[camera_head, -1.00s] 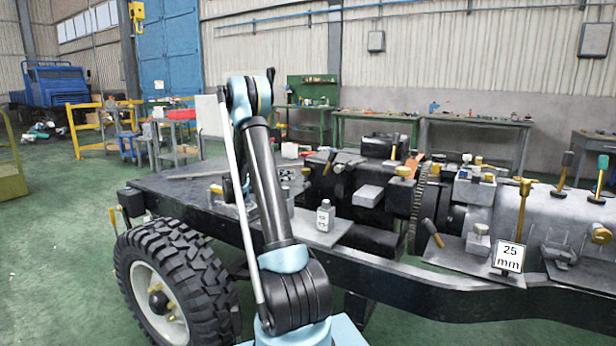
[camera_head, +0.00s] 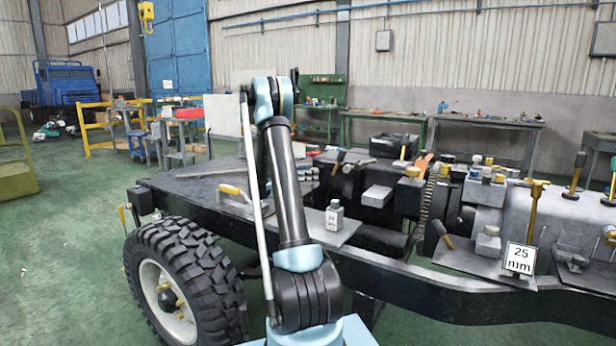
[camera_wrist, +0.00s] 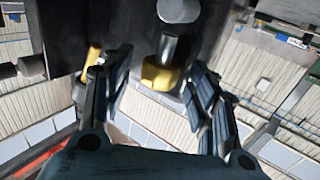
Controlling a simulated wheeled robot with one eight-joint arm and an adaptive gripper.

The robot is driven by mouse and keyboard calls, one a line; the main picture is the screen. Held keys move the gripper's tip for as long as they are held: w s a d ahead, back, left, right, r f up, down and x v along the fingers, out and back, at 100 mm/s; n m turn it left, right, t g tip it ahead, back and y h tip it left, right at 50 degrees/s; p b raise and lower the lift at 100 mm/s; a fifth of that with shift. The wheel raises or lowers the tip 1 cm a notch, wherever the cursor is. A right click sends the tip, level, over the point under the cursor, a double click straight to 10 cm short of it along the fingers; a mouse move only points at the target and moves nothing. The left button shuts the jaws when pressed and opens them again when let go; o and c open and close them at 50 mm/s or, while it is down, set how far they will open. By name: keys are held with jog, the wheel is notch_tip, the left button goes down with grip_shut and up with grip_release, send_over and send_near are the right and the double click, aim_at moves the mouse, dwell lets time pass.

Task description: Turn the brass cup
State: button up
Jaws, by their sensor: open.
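In the wrist view a brass-yellow cup-like piece (camera_wrist: 160,76) sits at the end of a short grey stem on a dark block. It appears between the two dark fingers of my gripper (camera_wrist: 158,88), which are spread apart. I see a gap on each side of it and no clear contact; the depth between them is hard to judge. In the head view my gripper cannot be made out behind my raised arm, and I cannot tell which brass part there is this cup.
In the head view the dark chassis frame (camera_head: 390,275) carries a grey bottle (camera_head: 334,216), blocks and a "25 mm" sign (camera_head: 519,258). A large tyre (camera_head: 190,285) stands at left.

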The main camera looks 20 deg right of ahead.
jog(key=shift+d, duration=0.15)
jog(key=shift+c, duration=0.6)
jog(key=c, duration=0.9)
jog(key=shift+c, duration=0.2)
jog(key=shift+w+m+g+y, duration=0.1)
jog(key=shift+w+m+g, duration=0.1)
jog(key=shift+m+g, duration=0.85)
jog(key=shift+w+m+g+y, duration=0.15)
jog(key=shift+m+g, duration=0.4)
jog(key=shift+g, duration=0.85)
jog(key=shift+w+m+g+y, duration=0.1)
jog(key=shift+w+m+g, duration=0.1)
jog(key=shift+m+g, duration=0.85)
jog(key=shift+n, duration=0.25)
